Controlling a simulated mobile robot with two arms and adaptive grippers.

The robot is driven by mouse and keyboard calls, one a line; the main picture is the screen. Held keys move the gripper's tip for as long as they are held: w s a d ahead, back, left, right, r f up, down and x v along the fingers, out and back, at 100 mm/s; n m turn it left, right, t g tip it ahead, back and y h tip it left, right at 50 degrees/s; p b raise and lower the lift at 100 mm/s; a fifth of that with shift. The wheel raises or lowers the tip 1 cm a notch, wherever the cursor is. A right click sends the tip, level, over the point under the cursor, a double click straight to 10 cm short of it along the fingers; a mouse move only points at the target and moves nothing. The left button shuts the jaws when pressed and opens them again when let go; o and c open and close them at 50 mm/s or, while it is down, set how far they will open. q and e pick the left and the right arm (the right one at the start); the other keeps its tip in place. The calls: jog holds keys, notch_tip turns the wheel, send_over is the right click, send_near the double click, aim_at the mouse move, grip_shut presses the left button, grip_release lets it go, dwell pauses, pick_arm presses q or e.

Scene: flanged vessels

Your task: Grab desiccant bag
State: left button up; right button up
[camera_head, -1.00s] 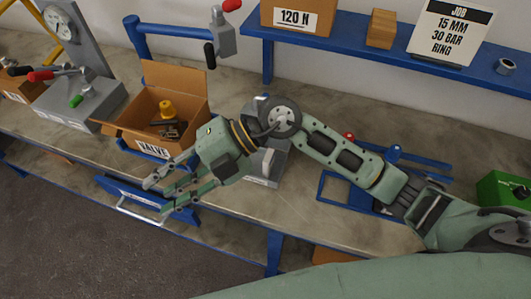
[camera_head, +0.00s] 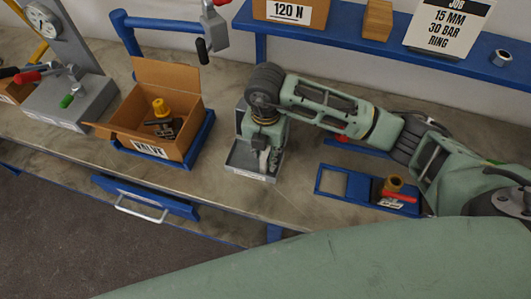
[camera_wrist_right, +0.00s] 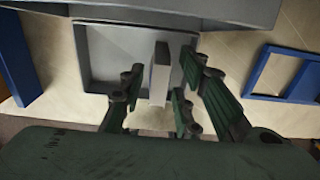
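My right gripper (camera_head: 268,168) points down over a small grey tray (camera_head: 240,160) with a white label on its front lip. In the right wrist view the gripper (camera_wrist_right: 158,98) is open, its fingers on either side of a thin, pale upright piece (camera_wrist_right: 160,72) in the tray (camera_wrist_right: 97,55). This piece may be the desiccant bag; I cannot tell for sure. A gap shows between it and the left finger; the right finger is close to it, and contact is unclear. My left gripper is not in view.
An open cardboard box (camera_head: 188,143) marked VALVE, holding a yellow-topped valve (camera_head: 162,115), stands left of the tray. A blue frame (camera_head: 330,180) lies to the right. A blue shelf (camera_head: 400,48) runs behind. A drawer front (camera_head: 145,197) with a handle is below the bench edge.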

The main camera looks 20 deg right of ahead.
jog(key=shift+f, duration=1.1)
grip_shut()
